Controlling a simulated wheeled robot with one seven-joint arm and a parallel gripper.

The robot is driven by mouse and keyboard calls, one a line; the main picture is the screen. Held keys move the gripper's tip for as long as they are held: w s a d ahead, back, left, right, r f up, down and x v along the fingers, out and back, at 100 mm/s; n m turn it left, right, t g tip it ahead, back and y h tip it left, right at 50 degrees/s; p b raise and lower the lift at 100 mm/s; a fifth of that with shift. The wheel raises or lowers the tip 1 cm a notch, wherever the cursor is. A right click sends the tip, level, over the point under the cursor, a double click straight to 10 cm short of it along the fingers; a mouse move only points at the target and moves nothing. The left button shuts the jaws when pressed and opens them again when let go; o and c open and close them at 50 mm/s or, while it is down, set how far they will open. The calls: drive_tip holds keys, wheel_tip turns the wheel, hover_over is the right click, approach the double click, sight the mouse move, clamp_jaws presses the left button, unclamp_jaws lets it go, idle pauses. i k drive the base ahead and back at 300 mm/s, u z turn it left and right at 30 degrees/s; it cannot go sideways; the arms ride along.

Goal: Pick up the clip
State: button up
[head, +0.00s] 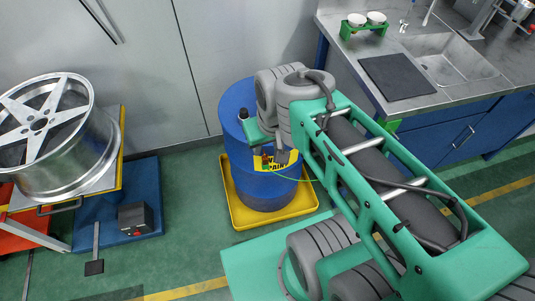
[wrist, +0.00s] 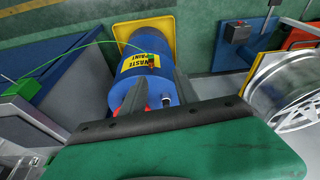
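A blue drum (head: 236,104) with a yellow waste paint label (head: 272,160) stands upright in a yellow tray (head: 243,217). A thin green wire runs to the label's edge and ends at a small clip (head: 266,166), which looks attached to the drum. The wire also reaches the drum in the wrist view, where the clip (wrist: 151,57) is tiny and its shape is hard to make out. My gripper (wrist: 160,78) has its two dark fingers apart, with the drum behind the gap and nothing visibly held. In the head view my arm hides part of the drum.
A chrome wheel (head: 52,135) rests on a stand at the left, with a grey box (head: 135,218) on a blue base beside it. A metal sink bench (head: 420,60) with blue cupboards stands at the right. Green floor lies open between stand and drum.

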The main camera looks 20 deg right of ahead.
sight(265, 163)
drive_tip(key=z, duration=1.2)
drive_tip(key=k, duration=1)
drive_tip(key=u, duration=1.6)
drive_tip(key=i, duration=0.5)
drive_tip(key=z, duration=0.05)
